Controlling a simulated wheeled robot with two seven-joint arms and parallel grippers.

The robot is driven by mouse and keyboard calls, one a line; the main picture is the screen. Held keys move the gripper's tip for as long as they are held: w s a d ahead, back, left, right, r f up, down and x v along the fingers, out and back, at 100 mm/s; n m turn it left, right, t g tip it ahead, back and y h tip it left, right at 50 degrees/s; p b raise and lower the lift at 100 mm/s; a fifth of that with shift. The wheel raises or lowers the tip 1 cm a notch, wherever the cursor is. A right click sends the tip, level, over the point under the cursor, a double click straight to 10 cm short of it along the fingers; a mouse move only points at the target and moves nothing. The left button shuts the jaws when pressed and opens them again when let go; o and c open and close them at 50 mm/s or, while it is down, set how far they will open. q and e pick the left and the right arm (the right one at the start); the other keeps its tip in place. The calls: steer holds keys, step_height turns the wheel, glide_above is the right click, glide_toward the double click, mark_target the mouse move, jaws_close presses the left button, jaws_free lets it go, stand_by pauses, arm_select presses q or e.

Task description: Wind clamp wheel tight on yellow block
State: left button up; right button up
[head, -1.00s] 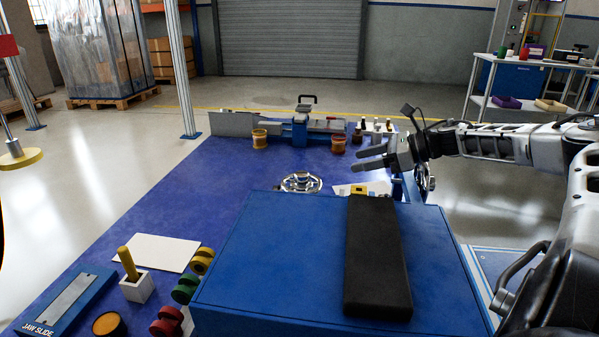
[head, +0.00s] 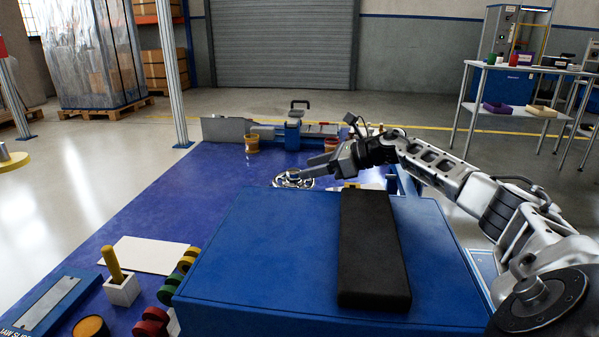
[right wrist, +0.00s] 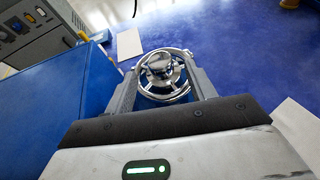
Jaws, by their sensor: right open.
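The chrome spoked clamp wheel (head: 292,180) lies just beyond the blue box in the head view. It fills the middle of the right wrist view (right wrist: 163,76). My right gripper (head: 314,167) is open, its fingers pointing left over the wheel. In the right wrist view its two fingers (right wrist: 162,68) stand on either side of the wheel; I cannot tell if they touch the rim. A small yellow piece (right wrist: 83,37), perhaps the yellow block, shows beside a grey panel at the upper left of the wrist view. My left gripper is not in view.
The blue box (head: 260,240) with a black pad (head: 372,250) on top stands in front of the wheel. Coloured rollers (head: 180,270), a white block with a yellow peg (head: 120,280) and a white sheet (head: 143,254) lie left. The blue mat's middle is clear.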

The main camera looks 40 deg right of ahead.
mark_target(294, 180)
steer(key=x, duration=0.3)
steer(key=shift+w+a+f, duration=0.25)
steer(key=shift+w, duration=0.2)
